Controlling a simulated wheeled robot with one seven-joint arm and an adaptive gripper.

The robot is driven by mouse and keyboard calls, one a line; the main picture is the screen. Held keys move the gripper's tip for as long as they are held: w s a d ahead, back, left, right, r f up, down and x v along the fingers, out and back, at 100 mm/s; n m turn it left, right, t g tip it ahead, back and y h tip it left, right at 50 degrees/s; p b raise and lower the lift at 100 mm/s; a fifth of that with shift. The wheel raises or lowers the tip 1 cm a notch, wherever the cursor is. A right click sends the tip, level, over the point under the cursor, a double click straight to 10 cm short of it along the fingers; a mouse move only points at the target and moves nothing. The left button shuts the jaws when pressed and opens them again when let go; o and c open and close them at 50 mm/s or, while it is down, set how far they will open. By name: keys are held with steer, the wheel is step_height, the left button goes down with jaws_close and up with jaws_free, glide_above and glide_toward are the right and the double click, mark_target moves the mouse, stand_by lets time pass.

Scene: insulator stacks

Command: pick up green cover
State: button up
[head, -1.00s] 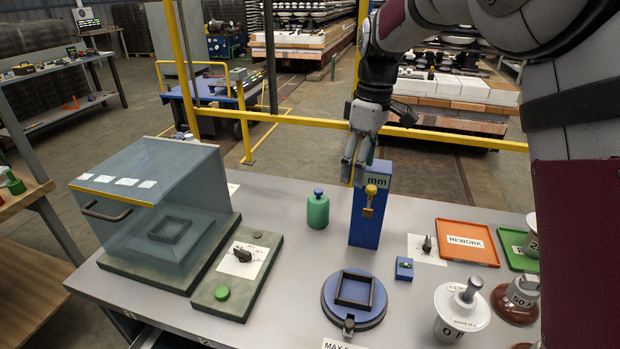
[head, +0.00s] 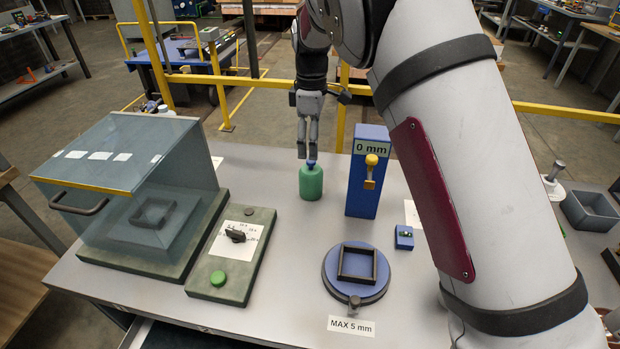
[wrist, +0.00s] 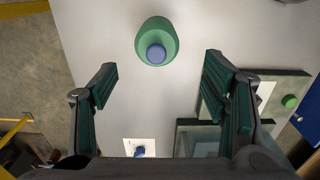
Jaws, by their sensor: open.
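A green rounded, bottle-like piece (head: 311,184) with a blue knob on top stands upright on the grey table, left of the blue post. It is the most likely green cover; no other loose green lid shows. My gripper (head: 307,154) points down just above the blue knob, which its fingers partly overlap in the head view. In the wrist view the two fingers (wrist: 160,72) are wide apart with nothing between them. The green piece (wrist: 155,28) and its blue knob (wrist: 156,54) lie beyond the fingertips, roughly centred between them.
A clear-walled box (head: 130,150) with a handle and a control panel (head: 225,272) with a green button stand to the left. A blue post (head: 368,198) marked 0 mm stands close on the right. A round blue plate (head: 331,284) with a square frame is in front.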

mark_target(311, 161)
step_height(311, 161, down, 6)
steer(key=shift+r, duration=0.1)
steer(key=shift+w+f+p, duration=0.15)
steer(key=shift+f+p, duration=0.05)
steer(key=shift+f, duration=1.1)
steer(key=shift+w+f+p, duration=0.1)
steer(key=shift+f+p, duration=0.1)
steer(key=shift+f, duration=1.1)
steer(key=c, duration=0.8)
